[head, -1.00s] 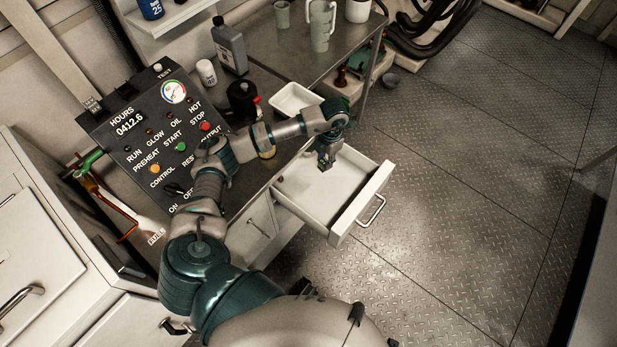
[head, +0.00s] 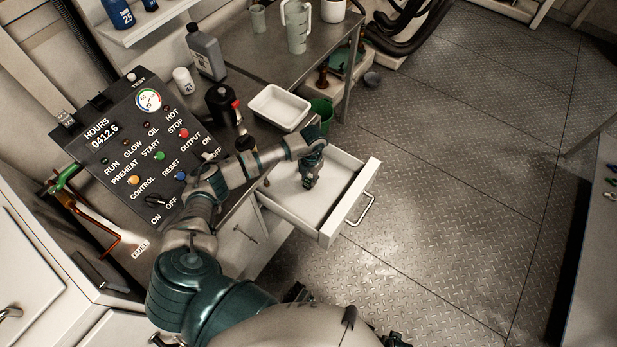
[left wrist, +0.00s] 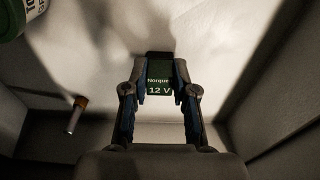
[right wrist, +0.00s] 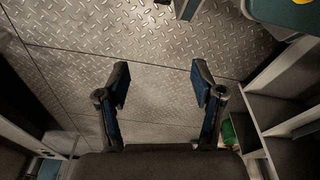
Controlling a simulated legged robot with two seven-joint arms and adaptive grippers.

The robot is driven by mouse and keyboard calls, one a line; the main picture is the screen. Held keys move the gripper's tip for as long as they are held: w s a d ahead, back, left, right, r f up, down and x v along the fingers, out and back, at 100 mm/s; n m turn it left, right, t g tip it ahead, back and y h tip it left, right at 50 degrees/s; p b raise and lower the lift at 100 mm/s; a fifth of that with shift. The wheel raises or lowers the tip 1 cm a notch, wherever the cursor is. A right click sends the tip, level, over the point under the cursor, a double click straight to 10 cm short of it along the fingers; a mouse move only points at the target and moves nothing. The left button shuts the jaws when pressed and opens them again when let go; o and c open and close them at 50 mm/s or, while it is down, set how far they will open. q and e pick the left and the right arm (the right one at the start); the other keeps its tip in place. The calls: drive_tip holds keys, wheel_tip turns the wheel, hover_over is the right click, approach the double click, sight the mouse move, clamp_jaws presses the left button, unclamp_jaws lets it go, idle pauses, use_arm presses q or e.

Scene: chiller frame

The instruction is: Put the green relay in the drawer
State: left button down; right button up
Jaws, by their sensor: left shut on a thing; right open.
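The white drawer (head: 348,208) stands pulled out from under the bench in the head view. My left gripper (head: 309,184) is over the drawer's inside, pointing down. In the left wrist view it is shut on the green relay (left wrist: 159,73), a small dark green block marked 12 V, with the pale drawer floor (left wrist: 215,50) behind it. I cannot tell whether the relay touches the floor. The relay is not clear in the head view. My right gripper (right wrist: 161,86) is open and empty, with the floor plates beyond it in the right wrist view.
A small cylinder with an orange end (left wrist: 76,115) and part of a green-and-white round item (left wrist: 20,15) show in the left wrist view.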

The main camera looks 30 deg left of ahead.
use_arm(q)
drive_tip(key=shift+d, duration=0.3)
drive_tip(key=c, duration=1.2)
unclamp_jaws()
drive_tip(key=shift+o, duration=1.4)
drive_tip(key=shift+a+f, duration=0.1)
drive_tip(key=shift+a, duration=0.2)
drive_tip(key=shift+a+f, duration=0.1)
drive_tip(key=shift+a, duration=0.25)
drive_tip(key=shift+d, duration=0.1)
wheel_tip(320, 180, up, 12)
drive_tip(key=shift+w+r+p, duration=0.2)
drive_tip(key=shift+w+p, duration=0.25)
use_arm(e)
drive_tip(key=shift+s+d+f, duration=0.1)
drive_tip(key=shift+s+f, duration=0.2)
drive_tip(key=shift+f, duration=0.25)
drive_tip(key=shift+s+d+f, duration=0.1)
drive_tip(key=shift+s+f, duration=0.15)
drive_tip(key=shift+f, duration=0.3)
